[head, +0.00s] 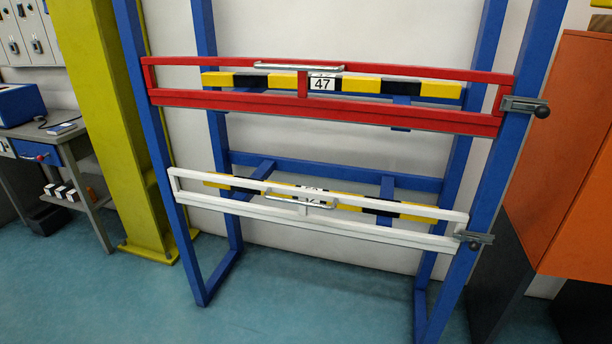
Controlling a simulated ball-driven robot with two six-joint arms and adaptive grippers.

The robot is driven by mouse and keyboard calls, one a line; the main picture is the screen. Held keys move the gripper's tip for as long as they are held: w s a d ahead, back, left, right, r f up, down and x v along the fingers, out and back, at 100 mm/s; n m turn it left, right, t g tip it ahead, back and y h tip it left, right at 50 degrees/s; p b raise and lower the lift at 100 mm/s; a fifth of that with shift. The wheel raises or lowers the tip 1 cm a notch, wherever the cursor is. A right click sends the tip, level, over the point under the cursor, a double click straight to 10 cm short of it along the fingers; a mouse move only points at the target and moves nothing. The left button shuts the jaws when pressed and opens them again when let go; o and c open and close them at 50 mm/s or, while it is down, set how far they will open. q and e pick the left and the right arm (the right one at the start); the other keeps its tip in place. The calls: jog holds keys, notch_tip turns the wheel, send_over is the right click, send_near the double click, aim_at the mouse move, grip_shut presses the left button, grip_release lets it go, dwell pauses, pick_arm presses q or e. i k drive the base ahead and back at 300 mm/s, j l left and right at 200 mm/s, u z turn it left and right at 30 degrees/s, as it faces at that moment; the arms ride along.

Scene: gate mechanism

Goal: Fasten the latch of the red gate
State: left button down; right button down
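The red gate (400,112) spans the upper part of a blue rack frame (489,150), lying across both front posts. It bears a metal handle (299,67) on its top bar and a plate marked 47 (322,85). A grey latch (524,105) with a dark round knob sits at the gate's right end, over the right front post. The latch lies roughly level; whether it is engaged I cannot tell. Neither of my grippers shows in the head view.
A white gate (390,236) with its own latch (474,238) hangs lower on the rack. A yellow column (112,120) and a workbench (60,150) stand left, an orange cabinet (566,150) right. The blue-green floor (310,300) in front is clear.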

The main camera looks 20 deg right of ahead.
aim_at(541, 112)
jog(key=z, duration=1.7)
